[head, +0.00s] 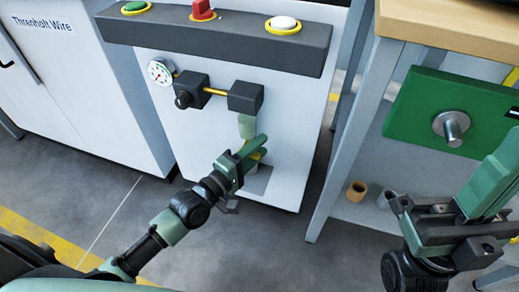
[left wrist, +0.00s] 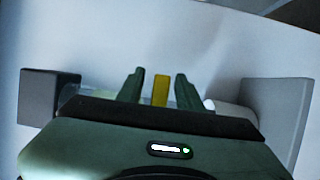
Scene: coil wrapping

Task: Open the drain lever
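The drain lever (left wrist: 161,90) is a narrow yellow upright bar in the left wrist view. It stands between the two dark green fingers of my left gripper (left wrist: 158,88), with a gap on each side, so the gripper is open around it. In the head view my left gripper (head: 258,146) is below the dark regulator block (head: 245,97) and its pale green bowl (head: 247,127). Only a bit of yellow shows there; the fingers hide the rest. My right gripper (head: 445,222) is at the lower right, away from the lever; its finger opening is unclear.
The white machine panel (head: 200,130) carries a round gauge (head: 160,71), a second dark block (head: 191,90) and a button bar (head: 225,38) above. A wood-topped bench (head: 440,28) with a green panel (head: 415,110) stands at right. Small cylinders (head: 357,190) sit under it.

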